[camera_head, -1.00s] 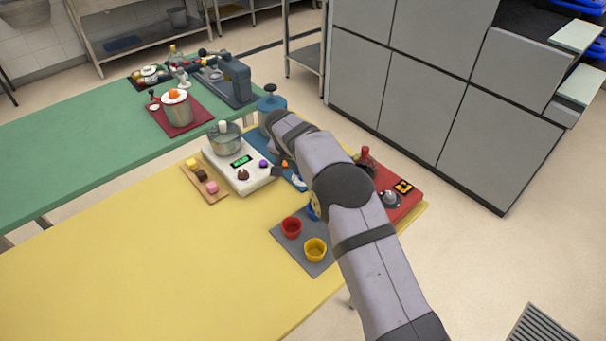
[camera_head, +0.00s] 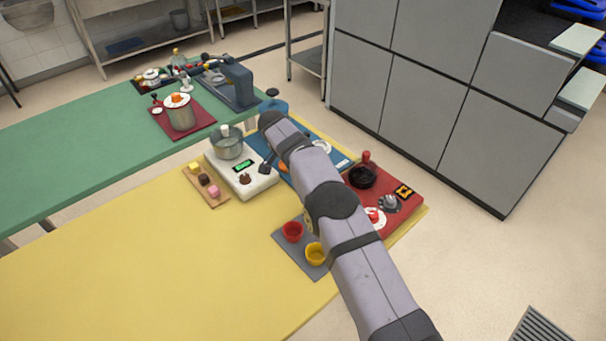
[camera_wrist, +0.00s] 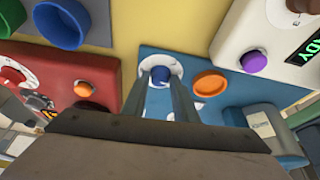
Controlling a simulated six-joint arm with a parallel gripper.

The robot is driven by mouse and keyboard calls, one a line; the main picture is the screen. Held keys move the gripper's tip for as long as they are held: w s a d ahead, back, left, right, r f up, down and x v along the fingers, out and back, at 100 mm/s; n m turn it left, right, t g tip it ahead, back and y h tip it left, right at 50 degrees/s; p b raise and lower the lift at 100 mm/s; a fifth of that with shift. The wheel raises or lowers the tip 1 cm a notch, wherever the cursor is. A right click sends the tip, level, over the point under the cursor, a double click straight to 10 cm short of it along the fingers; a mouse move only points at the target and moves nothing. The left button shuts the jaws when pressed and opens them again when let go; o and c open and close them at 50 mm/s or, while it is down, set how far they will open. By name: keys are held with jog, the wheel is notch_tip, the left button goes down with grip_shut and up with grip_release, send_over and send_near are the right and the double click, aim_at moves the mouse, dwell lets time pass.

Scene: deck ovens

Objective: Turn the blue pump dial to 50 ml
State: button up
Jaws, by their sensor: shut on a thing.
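The blue dial (camera_wrist: 160,77) sits on a white round scale plate on the blue pump panel (camera_wrist: 208,66). In the wrist view my gripper (camera_wrist: 162,72) has one finger on each side of the dial and is shut on it. The scale marks around the dial are too small and partly covered to read. In the head view the blue panel (camera_head: 322,143) is partly behind my arm, which hides the dial. An orange round cap (camera_wrist: 210,83) is on the panel, right of the dial in the wrist view.
A white scale (camera_head: 243,183) with a pot and a purple button (camera_wrist: 254,62) is beside the blue panel. A red unit (camera_head: 401,203) with an orange button (camera_wrist: 83,88) is on the other side. A grey mat (camera_head: 290,241) holds cups. The yellow table (camera_head: 150,265) is clear at front left.

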jog(key=o, duration=1)
jog(key=shift+b+v, duration=0.8)
jog(key=shift+v, duration=2.85)
